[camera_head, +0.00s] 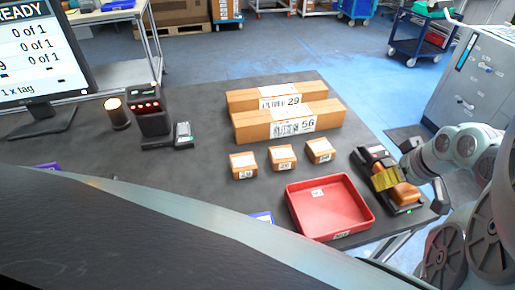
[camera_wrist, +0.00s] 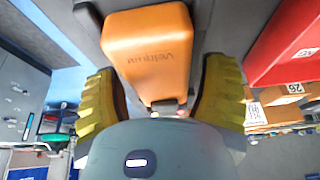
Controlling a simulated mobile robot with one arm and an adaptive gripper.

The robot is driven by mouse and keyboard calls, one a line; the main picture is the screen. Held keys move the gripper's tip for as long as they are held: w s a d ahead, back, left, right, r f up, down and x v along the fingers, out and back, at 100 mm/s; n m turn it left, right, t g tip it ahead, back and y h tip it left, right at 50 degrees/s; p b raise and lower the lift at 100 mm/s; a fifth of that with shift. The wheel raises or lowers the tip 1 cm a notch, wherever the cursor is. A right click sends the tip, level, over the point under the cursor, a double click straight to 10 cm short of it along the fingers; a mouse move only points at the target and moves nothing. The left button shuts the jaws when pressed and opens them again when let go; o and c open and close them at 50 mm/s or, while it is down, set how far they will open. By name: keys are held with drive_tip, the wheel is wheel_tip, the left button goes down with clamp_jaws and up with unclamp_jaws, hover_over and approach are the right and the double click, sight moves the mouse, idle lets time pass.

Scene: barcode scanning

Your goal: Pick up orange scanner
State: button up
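The orange scanner (camera_head: 404,194) rests in a black cradle (camera_head: 371,155) at the right edge of the table. In the wrist view the scanner (camera_wrist: 150,50) is an orange block with dark lettering that narrows toward my palm. My gripper (camera_wrist: 158,80) has its two yellow fingers on either side of the scanner, with gaps visible beside its narrow part, so it looks open around it. In the head view my gripper (camera_head: 386,179) reaches in from the right, and its yellow finger hides part of the scanner.
A red tray (camera_head: 328,237) stands just left of the cradle. Small boxes (camera_head: 283,157) and two long boxes (camera_head: 290,110) lie behind it. A monitor (camera_head: 40,55) and a dark scanner device (camera_head: 150,115) stand at the left.

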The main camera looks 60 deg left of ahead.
drive_tip(key=c, duration=1)
drive_tip(key=shift+r, duration=0.15)
